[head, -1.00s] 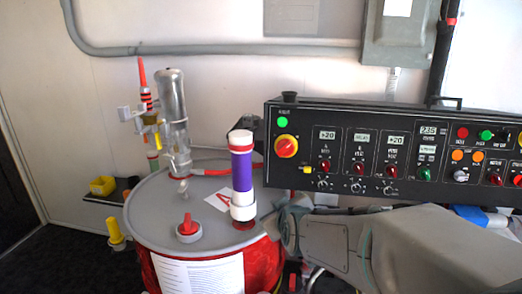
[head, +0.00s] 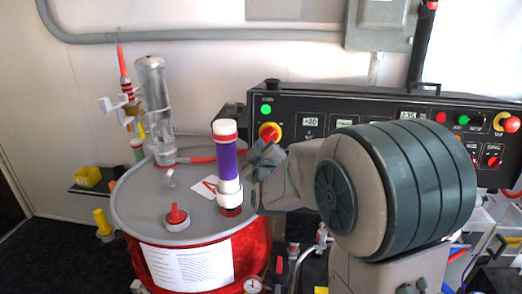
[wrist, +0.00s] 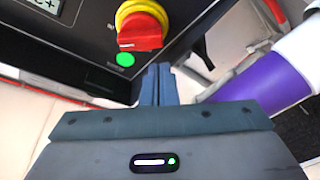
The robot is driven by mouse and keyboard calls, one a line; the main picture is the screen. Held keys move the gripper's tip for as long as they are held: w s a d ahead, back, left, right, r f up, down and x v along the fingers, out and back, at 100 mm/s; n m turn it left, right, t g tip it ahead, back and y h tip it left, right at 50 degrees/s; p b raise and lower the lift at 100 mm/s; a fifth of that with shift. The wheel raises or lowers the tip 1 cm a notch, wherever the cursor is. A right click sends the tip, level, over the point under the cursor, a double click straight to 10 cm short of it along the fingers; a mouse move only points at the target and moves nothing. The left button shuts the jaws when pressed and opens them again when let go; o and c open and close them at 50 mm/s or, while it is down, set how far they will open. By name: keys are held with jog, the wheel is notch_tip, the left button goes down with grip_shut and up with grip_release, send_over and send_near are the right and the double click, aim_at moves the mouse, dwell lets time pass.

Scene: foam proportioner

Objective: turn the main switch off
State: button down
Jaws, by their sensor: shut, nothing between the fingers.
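The main switch (head: 268,132) is a red rotary knob on a yellow round plate, at the left end of the black control panel. It also shows large at the top of the wrist view (wrist: 140,28), with a green light (wrist: 125,60) beside it. My gripper (wrist: 158,68) is shut and empty, its fingertips just short of the knob in that view. In the head view my gripper (head: 264,147) is at the knob's lower edge and partly covers it. I cannot tell whether they touch.
A grey-lidded red drum (head: 135,205) stands left of my arm. The black panel (head: 290,105) carries several other knobs, partly hidden by my arm.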

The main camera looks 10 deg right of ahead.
aim_at(269, 135)
jog(key=shift+w+d+r+p, duration=0.15)
jog(key=shift+w+p, duration=0.3)
jog(key=shift+w, duration=1.6)
